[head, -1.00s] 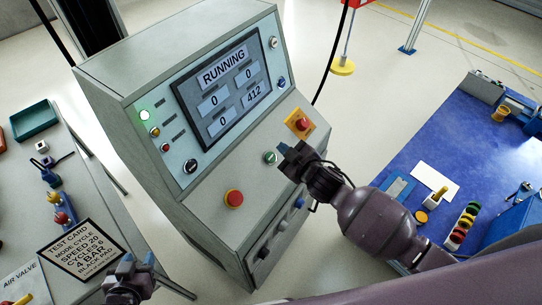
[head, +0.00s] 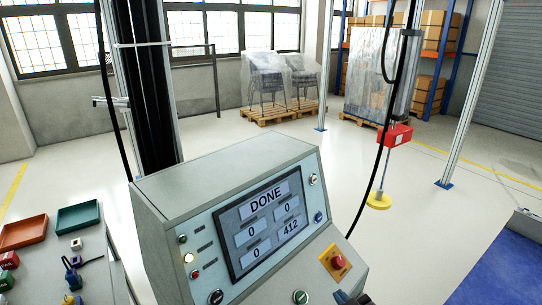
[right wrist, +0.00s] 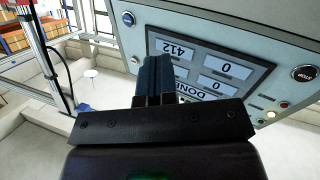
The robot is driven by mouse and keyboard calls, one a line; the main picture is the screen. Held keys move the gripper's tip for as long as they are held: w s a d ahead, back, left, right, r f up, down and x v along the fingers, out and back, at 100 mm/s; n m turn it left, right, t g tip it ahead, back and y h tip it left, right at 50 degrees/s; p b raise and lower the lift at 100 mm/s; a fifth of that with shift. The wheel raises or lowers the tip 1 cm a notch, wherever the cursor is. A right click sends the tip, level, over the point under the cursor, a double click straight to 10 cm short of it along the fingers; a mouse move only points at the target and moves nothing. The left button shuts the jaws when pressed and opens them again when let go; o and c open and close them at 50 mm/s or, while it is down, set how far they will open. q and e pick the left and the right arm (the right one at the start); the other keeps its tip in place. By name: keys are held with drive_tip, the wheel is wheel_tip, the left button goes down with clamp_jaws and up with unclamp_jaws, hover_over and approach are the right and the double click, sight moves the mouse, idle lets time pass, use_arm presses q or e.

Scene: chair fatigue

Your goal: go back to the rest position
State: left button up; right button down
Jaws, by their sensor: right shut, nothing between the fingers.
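The grey control console (head: 165,240) stands in the middle of the head view. Its screen (head: 268,226) reads DONE, with 412 in one field and 0 in the others. My right gripper (head: 350,298) just shows at the bottom edge of the head view, in front of the console's sloped panel. In the right wrist view my right gripper (right wrist: 157,65) is shut and empty, its fingers overlapping the lower edge of the screen (right wrist: 210,72). My left gripper is out of view.
A red emergency button (head: 337,262) and a green button (head: 300,297) are on the panel. A table with an orange tray (head: 22,233) and a teal tray (head: 78,217) is at left; a blue bench top (head: 500,275) is at right. Open floor lies behind.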

drive_tip(key=s+d+f+m+g+h, duration=0.1)
drive_tip(key=s+d+f+m, duration=0.1)
drive_tip(key=s, duration=0.4)
drive_tip(key=s+d+f+m+g+h+b, duration=0.1)
drive_tip(key=s+d+f+m+h, duration=0.1)
drive_tip(key=s+d+f, duration=0.3)
drive_tip(key=s+d+f+m+g+h+b, duration=0.1)
drive_tip(key=s+d+f, duration=0.3)
drive_tip(key=s, duration=0.4)
drive_tip(key=shift+f+m+h, duration=0.3)
drive_tip(key=shift+f+m, duration=0.2)
drive_tip(key=shift+m, duration=0.1)
